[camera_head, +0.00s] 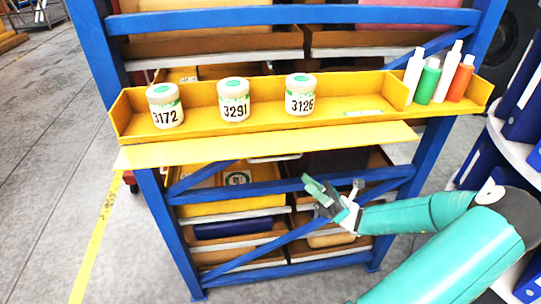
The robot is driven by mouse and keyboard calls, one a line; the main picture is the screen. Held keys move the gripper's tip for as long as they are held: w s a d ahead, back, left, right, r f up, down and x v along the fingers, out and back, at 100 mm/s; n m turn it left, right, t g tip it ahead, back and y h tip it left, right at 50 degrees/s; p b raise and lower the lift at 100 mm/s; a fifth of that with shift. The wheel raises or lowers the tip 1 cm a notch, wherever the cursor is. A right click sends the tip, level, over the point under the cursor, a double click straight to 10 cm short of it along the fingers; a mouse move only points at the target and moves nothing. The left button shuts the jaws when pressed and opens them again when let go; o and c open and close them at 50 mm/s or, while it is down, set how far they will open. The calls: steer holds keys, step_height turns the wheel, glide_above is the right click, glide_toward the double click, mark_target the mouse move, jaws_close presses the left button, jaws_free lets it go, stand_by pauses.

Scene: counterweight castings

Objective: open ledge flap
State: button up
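The yellow ledge (140,122) runs across the blue rack. Its yellow flap (270,145) is a long strip along the front edge, folded outward and down, leaving the ledge front open. A small pale handle piece (273,158) shows under the flap's lower edge. My gripper (334,184) is below the flap, right of its middle, apart from it in the picture. The fingers look spread with nothing between them. Whether they are nearer to me than the flap is hard to tell.
Jars labelled 3172 (165,106), 3291 (233,99) and 3126 (300,94) stand on the ledge. Several bottles (429,82) stand in its right compartment. Blue braces (265,187) and shelf bins lie behind my gripper. Another blue-and-white rack (520,150) stands at right.

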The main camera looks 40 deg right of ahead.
mark_target(275, 159)
steer(key=x, duration=1.3)
steer(key=shift+s+a, duration=0.1)
steer(key=shift+s, duration=0.05)
jaws_close()
